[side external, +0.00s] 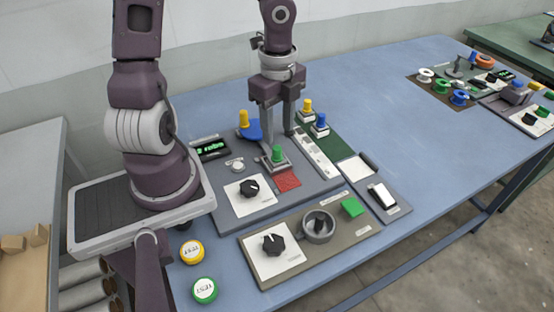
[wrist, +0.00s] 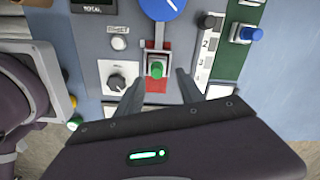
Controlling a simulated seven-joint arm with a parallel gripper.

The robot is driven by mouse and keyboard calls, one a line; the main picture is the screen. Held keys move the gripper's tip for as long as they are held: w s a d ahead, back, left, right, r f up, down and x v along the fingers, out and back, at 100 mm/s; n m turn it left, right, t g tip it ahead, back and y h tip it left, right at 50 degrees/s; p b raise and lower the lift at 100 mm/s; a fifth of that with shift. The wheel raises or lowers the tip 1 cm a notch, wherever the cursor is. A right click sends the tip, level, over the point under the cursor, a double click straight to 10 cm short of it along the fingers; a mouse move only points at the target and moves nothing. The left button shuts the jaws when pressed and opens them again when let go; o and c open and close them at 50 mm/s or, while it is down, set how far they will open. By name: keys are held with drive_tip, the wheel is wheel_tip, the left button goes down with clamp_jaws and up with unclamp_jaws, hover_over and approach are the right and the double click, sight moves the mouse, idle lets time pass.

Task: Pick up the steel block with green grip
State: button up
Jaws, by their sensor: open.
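The steel block with the green grip (side external: 277,155) stands upright on the grey press panel (side external: 235,208), just behind a red textured square (side external: 287,181). In the wrist view the green grip (wrist: 156,70) is near the middle, on its grey block. My gripper (side external: 279,141) points down from above, with its two fingers apart. In the wrist view the fingers of my gripper (wrist: 161,78) reach up on the left and right of the green grip. Nothing is held. How far the fingertips are above the block is hard to tell.
A yellow-grip piece (side external: 243,119) stands by a blue disc (side external: 253,134) behind the block. More pieces with yellow (side external: 306,106) and blue (side external: 321,121) grips stand at the back right. A black knob (side external: 250,188) and a front panel (side external: 345,236) lie nearer.

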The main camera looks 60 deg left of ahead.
sight(277, 147)
drive_tip(key=f, duration=0.6)
drive_tip(key=shift+s+d+f, duration=0.15)
drive_tip(key=shift+s+d, duration=0.1)
clamp_jaws()
